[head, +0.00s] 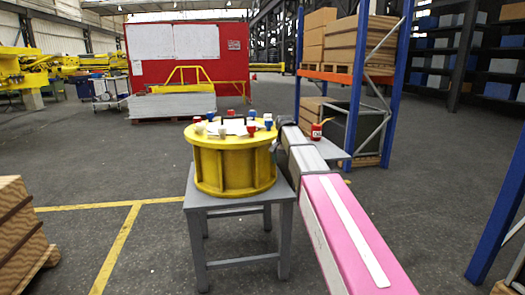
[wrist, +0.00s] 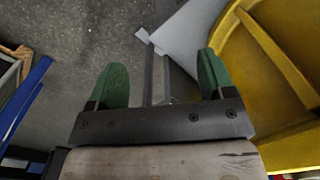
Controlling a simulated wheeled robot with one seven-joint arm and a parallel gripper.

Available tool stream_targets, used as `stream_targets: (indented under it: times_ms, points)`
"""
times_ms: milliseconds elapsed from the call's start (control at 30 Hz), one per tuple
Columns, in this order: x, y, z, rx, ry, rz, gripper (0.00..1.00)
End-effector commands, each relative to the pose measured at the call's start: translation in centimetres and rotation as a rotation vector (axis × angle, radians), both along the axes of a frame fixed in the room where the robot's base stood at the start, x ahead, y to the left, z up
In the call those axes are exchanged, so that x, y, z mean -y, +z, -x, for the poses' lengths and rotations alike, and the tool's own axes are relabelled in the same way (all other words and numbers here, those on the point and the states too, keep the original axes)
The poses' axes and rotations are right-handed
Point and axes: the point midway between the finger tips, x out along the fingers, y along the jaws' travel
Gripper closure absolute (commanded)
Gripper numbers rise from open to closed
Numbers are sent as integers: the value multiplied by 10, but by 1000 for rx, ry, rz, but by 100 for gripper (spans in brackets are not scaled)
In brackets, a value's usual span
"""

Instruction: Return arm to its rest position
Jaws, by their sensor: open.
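My gripper (wrist: 160,80) is open, with its two green finger pads wide apart. Nothing is held between them; the floor and part of a grey stand show in the gap. In the head view my pink and grey arm reaches forward, just right of the yellow ribbed drum (head: 235,165). My gripper cannot be made out in that view. In the wrist view the yellow drum (wrist: 285,60) is close to the right of the right finger, apart from it as far as I can see.
The drum stands on a grey table (head: 240,203), with several small red, blue and white parts on top. A blue-post shelf (head: 296,65) with boxes is behind. Open floor (head: 150,220) lies left.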

Motion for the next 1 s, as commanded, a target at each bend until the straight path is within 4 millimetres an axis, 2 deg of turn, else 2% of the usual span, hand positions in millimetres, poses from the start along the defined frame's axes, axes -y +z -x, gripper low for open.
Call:
stream_targets:
  times_ms: [33,200,367,500,700,800,900,1000]
  points:
    - [8,-27,23,-4,18,0,25]
    - [30,-97,73,-3,90,0,25]
    - [49,-156,125,-3,158,0,25]
    - [64,-200,175,-2,218,1,25]
    - [82,-250,247,-1,300,0,25]
    - [87,-266,275,1,334,1,25]
    - [91,-277,295,3,359,1,25]
    - [94,-283,305,3,373,1,25]
